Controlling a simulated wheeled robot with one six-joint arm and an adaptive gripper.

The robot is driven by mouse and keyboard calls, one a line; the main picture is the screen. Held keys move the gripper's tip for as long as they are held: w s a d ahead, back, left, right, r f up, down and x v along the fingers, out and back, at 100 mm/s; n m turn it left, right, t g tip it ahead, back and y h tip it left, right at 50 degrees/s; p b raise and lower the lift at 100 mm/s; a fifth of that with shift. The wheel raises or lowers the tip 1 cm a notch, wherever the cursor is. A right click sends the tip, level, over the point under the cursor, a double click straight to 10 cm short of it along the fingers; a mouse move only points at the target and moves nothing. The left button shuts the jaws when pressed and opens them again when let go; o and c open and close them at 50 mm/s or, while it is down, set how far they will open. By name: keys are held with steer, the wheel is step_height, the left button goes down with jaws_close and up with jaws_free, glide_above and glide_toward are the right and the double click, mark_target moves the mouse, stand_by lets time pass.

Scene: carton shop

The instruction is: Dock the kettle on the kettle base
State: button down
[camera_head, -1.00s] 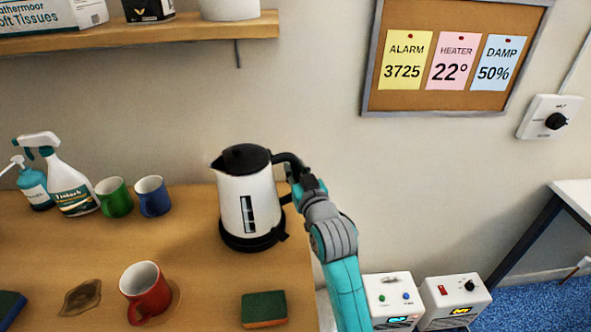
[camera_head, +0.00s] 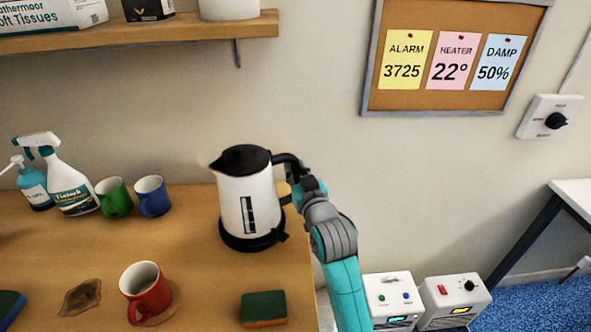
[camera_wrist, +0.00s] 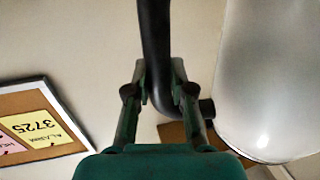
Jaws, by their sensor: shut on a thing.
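The white kettle (camera_head: 246,203) with a black lid stands upright at the right part of the wooden counter, spout to the left. A black base (camera_head: 253,242) shows directly under it; I cannot tell whether the kettle is fully seated on it. My gripper (camera_head: 297,184) is at the kettle's right side, at its black handle (camera_head: 287,161). In the wrist view my gripper (camera_wrist: 160,85) is shut on the handle (camera_wrist: 155,40), with the white kettle body (camera_wrist: 265,80) to the right.
Green (camera_head: 114,198) and blue (camera_head: 153,196) mugs and a spray bottle (camera_head: 70,180) stand left of the kettle. A red mug (camera_head: 146,294), a brown stain (camera_head: 81,297) and a sponge (camera_head: 264,308) are in front. A shelf (camera_head: 150,33) hangs above.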

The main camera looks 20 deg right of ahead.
steer(key=shift+f, duration=0.35)
stand_by(0.3)
steer(key=c, duration=1.3)
jaws_free()
steer(key=shift+f, duration=0.25)
steer(key=shift+s+a+r, duration=0.1)
steer(key=shift+s+a, duration=0.05)
steer(key=shift+s, duration=2.6)
steer(key=shift+s+a, duration=0.15)
steer(key=shift+s, duration=2.6)
steer(key=shift+s, duration=0.1)
